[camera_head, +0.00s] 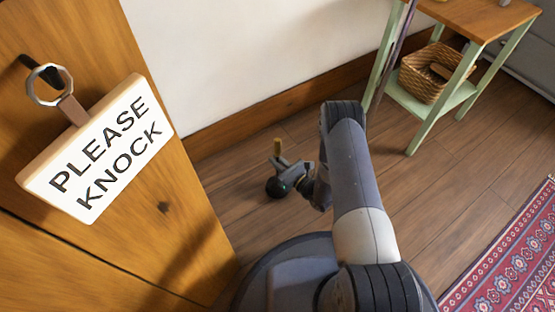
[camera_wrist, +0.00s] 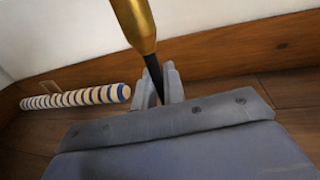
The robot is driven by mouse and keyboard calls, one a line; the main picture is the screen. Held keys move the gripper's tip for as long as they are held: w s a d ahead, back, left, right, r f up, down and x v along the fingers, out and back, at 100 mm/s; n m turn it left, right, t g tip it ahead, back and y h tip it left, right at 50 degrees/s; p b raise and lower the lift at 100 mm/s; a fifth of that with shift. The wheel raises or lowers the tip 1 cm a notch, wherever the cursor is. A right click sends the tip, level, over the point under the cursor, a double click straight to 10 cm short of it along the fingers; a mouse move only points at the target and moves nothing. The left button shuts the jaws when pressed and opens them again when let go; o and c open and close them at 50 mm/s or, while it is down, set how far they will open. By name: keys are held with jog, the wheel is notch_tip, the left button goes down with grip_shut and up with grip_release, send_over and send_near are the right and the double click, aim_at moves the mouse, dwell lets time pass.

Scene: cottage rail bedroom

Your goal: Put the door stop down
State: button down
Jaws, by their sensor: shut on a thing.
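The door stop (camera_head: 277,187) has a dark round weight at the bottom and a gold upright handle on top. My gripper (camera_head: 281,166) is shut around its stem, with the weight below the fingers. The door stop is upright or nearly so and low over the floor; I cannot tell whether it touches. In the wrist view, the gold handle of the door stop (camera_wrist: 136,22) narrows to a black stem between the fingers of my gripper (camera_wrist: 160,85). The weight is hidden there.
A wooden door (camera_head: 190,205) with a "PLEASE KNOCK" sign (camera_head: 105,145) stands at left. A striped roll (camera_wrist: 75,97) lies by the baseboard. A green-legged table (camera_head: 480,15) with a basket (camera_head: 425,85) is at right, a red rug (camera_head: 510,260) nearer. Bare floor (camera_head: 430,190) lies between.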

jog(key=shift+w+f+b, duration=0.1)
jog(key=shift+f+b, duration=0.65)
jog(key=shift+f, duration=0.9)
jog(key=c, duration=1.5)
grip_release()
jog(key=shift+f, duration=0.15)
